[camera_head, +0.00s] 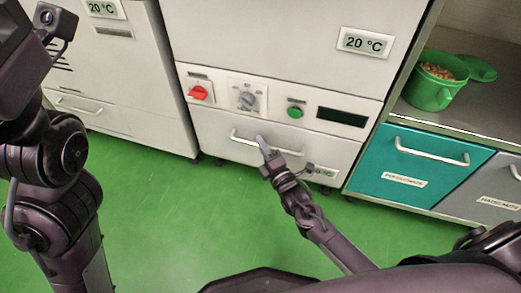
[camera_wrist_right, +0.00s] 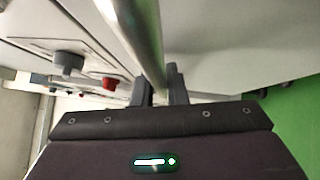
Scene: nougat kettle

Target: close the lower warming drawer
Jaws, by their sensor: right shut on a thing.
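The lower warming drawer (camera_head: 220,132) is the white front below the control panel of the middle cabinet. It looks close to flush with the cabinet; I cannot tell whether a small gap remains. Its pale bar handle (camera_head: 240,137) runs across the front and also shows in the right wrist view (camera_wrist_right: 137,35). My right gripper (camera_head: 263,145) is shut on the handle near its middle. In the right wrist view the bar passes between its dark fingers (camera_wrist_right: 158,88). My left arm stands at the left edge of the head view, with its fingertips out of frame.
A red knob (camera_head: 199,93), a grey knob (camera_head: 247,101) and a green button (camera_head: 295,112) sit above the drawer. A teal drawer (camera_head: 410,172) is at right, below a green pot (camera_head: 434,88) on a counter. The green floor (camera_head: 150,200) in front is clear.

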